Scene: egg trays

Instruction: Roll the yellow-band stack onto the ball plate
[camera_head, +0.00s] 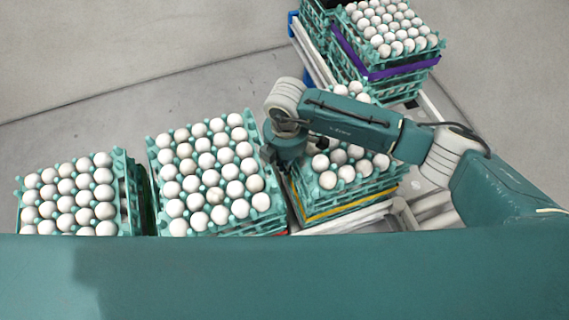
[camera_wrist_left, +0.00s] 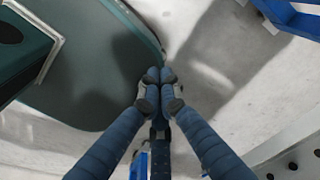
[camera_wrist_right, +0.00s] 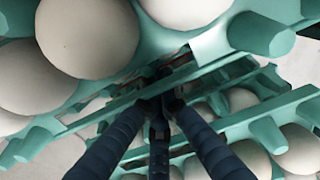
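The yellow-band stack (camera_head: 345,208) of teal egg trays with white eggs stands right of centre in the head view, partly hidden by my right arm. My right gripper (camera_head: 275,160) points down at its left side, in the gap beside the neighbouring stack. In the right wrist view its fingers (camera_wrist_right: 161,100) are close together, among teal tray edges with eggs on both sides. Whether they touch a tray is unclear. My left gripper (camera_wrist_left: 160,88) is shut and empty over the floor; it is not in the head view. I cannot make out the ball plate for sure.
A full egg stack (camera_head: 205,180) stands close to the left of the right gripper, and another egg stack (camera_head: 75,195) is farther left. A purple-band stack (camera_head: 390,73) stands at the back right. Open grey floor (camera_head: 100,100) lies at the back left.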

